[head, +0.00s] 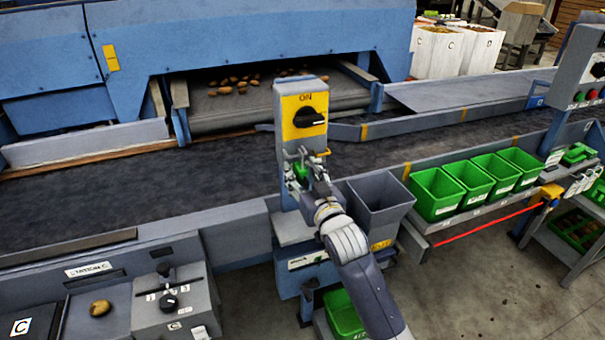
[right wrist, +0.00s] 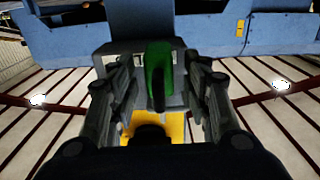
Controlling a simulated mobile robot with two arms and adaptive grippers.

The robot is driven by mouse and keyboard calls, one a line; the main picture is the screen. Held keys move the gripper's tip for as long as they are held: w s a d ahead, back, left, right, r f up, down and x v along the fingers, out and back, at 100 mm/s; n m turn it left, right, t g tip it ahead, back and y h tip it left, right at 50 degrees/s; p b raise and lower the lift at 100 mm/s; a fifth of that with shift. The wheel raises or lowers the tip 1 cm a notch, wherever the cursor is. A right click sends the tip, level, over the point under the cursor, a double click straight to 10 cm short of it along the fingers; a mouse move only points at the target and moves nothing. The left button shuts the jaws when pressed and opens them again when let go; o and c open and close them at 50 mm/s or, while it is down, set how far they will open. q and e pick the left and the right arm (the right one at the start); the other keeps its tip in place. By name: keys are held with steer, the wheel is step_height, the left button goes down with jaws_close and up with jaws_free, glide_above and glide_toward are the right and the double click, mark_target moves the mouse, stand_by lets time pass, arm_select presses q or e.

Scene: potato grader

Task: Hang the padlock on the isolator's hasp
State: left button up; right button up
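The isolator (head: 289,108) is a grey upright box with a yellow face, the word ON and a black rotary knob. My right gripper (head: 305,167) is in front of its lower part, just below the knob. The green padlock (right wrist: 160,72) is between the two fingers in the right wrist view and shows as a small green patch in the head view (head: 300,170). The fingers look spread, with a gap on one side of the padlock. The hasp and the shackle's contact with it are hidden behind the fingers. My left gripper is out of view.
A grey open bin (head: 381,187) stands just right of my right arm. Several green bins (head: 437,207) line a shelf further right. A dark conveyor (head: 130,185) runs behind the isolator. A control box (head: 175,305) and a potato (head: 100,308) are at lower left.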

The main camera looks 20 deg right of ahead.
steer(key=shift+s+f, duration=0.1)
steer(key=shift+s, duration=0.55)
steer(key=s, duration=1.1)
step_height(320, 180, down, 26)
steer(key=s+g, duration=0.1)
steer(key=g, duration=0.4)
steer(key=s+f+n+g, duration=0.1)
steer(key=s+f+g, duration=0.1)
steer(key=s+f, duration=0.5)
steer(key=s+f+g, duration=0.2)
steer(key=f, duration=0.8)
steer(key=s+f+g, duration=0.3)
steer(key=s+f, duration=1)
steer(key=s, duration=0.1)
steer(key=s+d+f+g, duration=0.1)
steer(key=s+f, duration=0.2)
steer(key=s, duration=0.4)
steer(key=s+d+f+g, duration=0.1)
steer(key=s+f+g, duration=0.1)
steer(key=s, duration=0.6)
steer(key=s+f+n+g, duration=0.1)
steer(key=s+f+g, duration=0.1)
steer(key=s+f, duration=0.2)
steer(key=s, duration=0.3)
steer(key=shift+s+d+h, duration=0.3)
steer(key=shift+s+d, duration=0.05)
steer(key=shift+d, duration=0.05)
